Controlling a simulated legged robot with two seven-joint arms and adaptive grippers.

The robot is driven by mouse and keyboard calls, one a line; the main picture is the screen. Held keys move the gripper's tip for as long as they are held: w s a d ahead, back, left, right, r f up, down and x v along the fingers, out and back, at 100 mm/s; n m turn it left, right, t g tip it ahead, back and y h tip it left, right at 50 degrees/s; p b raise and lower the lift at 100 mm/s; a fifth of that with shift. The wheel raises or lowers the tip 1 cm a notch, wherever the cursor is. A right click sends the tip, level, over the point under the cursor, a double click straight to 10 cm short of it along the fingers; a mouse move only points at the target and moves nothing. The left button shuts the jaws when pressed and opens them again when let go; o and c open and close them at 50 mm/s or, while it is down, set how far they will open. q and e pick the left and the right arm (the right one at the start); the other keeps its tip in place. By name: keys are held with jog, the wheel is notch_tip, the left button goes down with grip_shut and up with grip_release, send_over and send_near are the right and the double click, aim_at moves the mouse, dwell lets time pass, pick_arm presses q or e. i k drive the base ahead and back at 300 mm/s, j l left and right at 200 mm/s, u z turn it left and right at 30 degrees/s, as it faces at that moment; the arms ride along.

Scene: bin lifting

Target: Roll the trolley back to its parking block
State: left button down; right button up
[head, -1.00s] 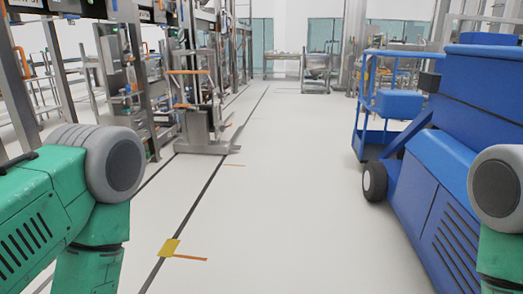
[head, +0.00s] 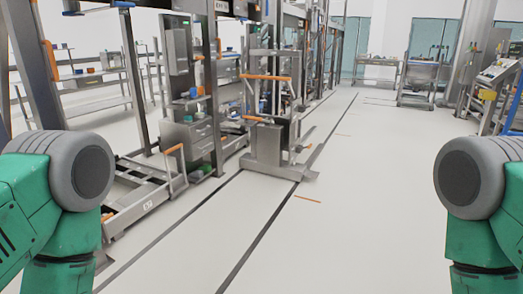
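A steel upright wheeled unit with orange handle bars (head: 268,148) stands left of centre on the floor, beside a dark floor line. A low steel cart with an orange handle (head: 150,192) stands nearer on the left, by the rack posts. I cannot tell for sure which of these is the trolley. No parking block is clearly visible now. Only my green arms with grey joints show at the lower left and lower right. Both grippers are out of view, so nothing shows of what they hold.
Steel racks and shelves (head: 185,135) line the left side. Two dark lines (head: 262,238) run along the pale floor, with a short orange mark (head: 307,199) beside them. The floor right of centre is clear. Steel equipment (head: 420,78) stands at the back.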

aim_at(266, 156)
jog(key=i+j+u, duration=0.2)
jog(key=i, duration=0.6)
jog(key=i+l+u, duration=0.2)
jog(key=i, duration=0.6)
jog(key=i+u, duration=0.2)
jog(key=i, duration=0.6)
